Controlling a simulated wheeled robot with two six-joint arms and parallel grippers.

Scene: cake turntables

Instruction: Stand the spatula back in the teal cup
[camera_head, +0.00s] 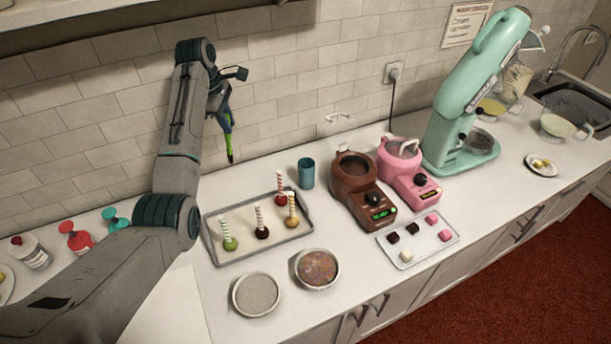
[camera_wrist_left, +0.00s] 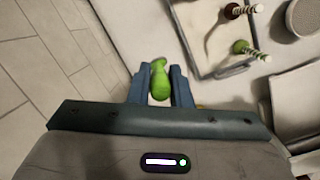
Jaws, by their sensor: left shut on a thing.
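My left gripper (camera_head: 224,112) is shut on the green handle of the spatula (camera_head: 228,142) and holds it above the counter near the tiled wall. The spatula hangs roughly upright, with a dark tip at its lower end. In the left wrist view the green handle (camera_wrist_left: 160,82) sits between the two blue-grey fingers (camera_wrist_left: 160,88). The teal cup (camera_head: 307,173) stands upright on the counter to the right of the spatula and lower in the picture, apart from it. My right gripper is not in view.
A grey tray (camera_head: 217,252) with several cake pops stands in front of the teal cup. A brown melting pot (camera_head: 353,187) and a pink one (camera_head: 409,172) stand to its right. Two bowls (camera_head: 256,311) (camera_head: 316,287) are nearer. Red and teal bottles (camera_head: 76,238) stand at left.

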